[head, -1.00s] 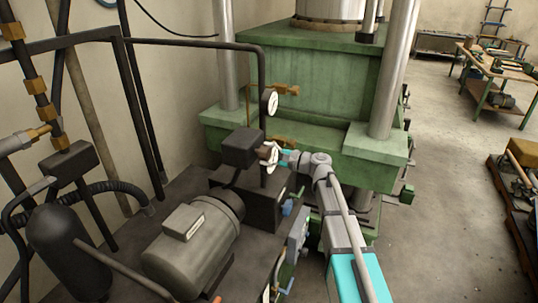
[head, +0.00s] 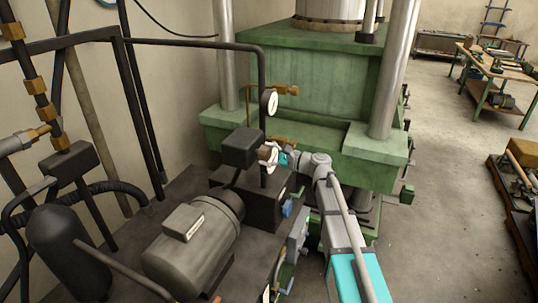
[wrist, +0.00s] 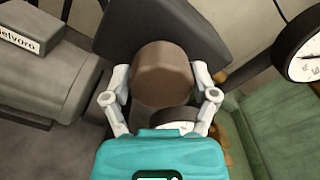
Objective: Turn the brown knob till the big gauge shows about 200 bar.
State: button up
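The brown knob (wrist: 162,75) is in the middle of the wrist view, in front of a dark block (head: 243,147). My gripper (wrist: 161,80) has one finger on each side of it, and both fingertips appear to touch its sides. In the head view my gripper (head: 282,160) is at the block, and the knob is hard to make out there. The big gauge (wrist: 304,50), black-rimmed with a white face, is cut off at the right of the wrist view. It seems to be the upper gauge (head: 270,102) in the head view. Its reading is too small to tell.
A smaller gauge (wrist: 176,127) is partly hidden behind my gripper. A grey motor (head: 193,243) stands left of the block. Black pipes (head: 190,43) run above, and the green press (head: 310,90) stands close behind. Open floor (head: 440,190) lies to the right.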

jog(key=o, duration=0.3)
jog(key=shift+s+a, duration=0.15)
jog(key=shift+a, duration=0.05)
jog(key=shift+d, duration=0.1)
jog(key=v, duration=1.2)
dwell(0.4)
